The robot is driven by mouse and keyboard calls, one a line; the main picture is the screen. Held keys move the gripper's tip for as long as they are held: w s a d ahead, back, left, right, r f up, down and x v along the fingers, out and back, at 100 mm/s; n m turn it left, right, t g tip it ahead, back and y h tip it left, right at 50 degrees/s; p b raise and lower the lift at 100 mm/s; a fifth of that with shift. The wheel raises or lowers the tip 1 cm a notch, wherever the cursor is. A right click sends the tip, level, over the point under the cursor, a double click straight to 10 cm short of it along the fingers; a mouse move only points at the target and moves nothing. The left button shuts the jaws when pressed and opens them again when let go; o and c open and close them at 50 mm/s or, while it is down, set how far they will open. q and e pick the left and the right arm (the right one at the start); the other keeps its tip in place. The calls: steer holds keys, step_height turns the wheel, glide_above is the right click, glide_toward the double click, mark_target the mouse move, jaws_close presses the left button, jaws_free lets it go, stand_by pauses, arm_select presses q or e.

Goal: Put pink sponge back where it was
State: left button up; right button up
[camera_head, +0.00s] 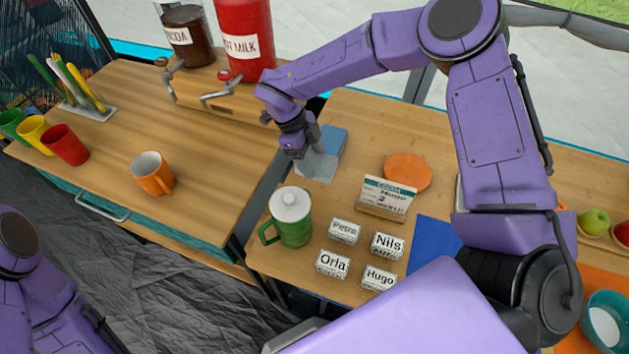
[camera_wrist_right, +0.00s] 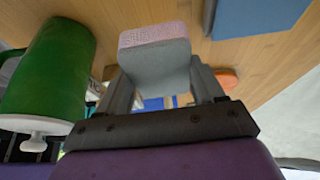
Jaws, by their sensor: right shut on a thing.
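The pink sponge (camera_wrist_right: 154,50) shows in the right wrist view with a speckled pink face and a pale grey body. My right gripper (camera_wrist_right: 160,82) is shut on it, with one finger on each side of the grey part. The pink face is toward the wooden table; I cannot tell whether it touches. In the head view my right gripper (camera_head: 308,158) reaches down over the table with the grey part of the sponge (camera_head: 318,165) below it. My left gripper is out of view; only my left arm shows.
A green mug with a white lid (camera_head: 290,218) stands close in front. The drink dispensers (camera_head: 244,42) stand behind left. A gap separates the two tables.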

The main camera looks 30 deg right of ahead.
step_height(320, 180, down, 7)
steer(key=shift+p, duration=0.4)
steer(key=shift+w+f, duration=0.15)
steer(key=shift+f, duration=0.15)
steer(key=o, duration=0.9)
steer(key=shift+o, duration=0.2)
steer(key=b+v, duration=0.2)
steer(key=v, duration=1)
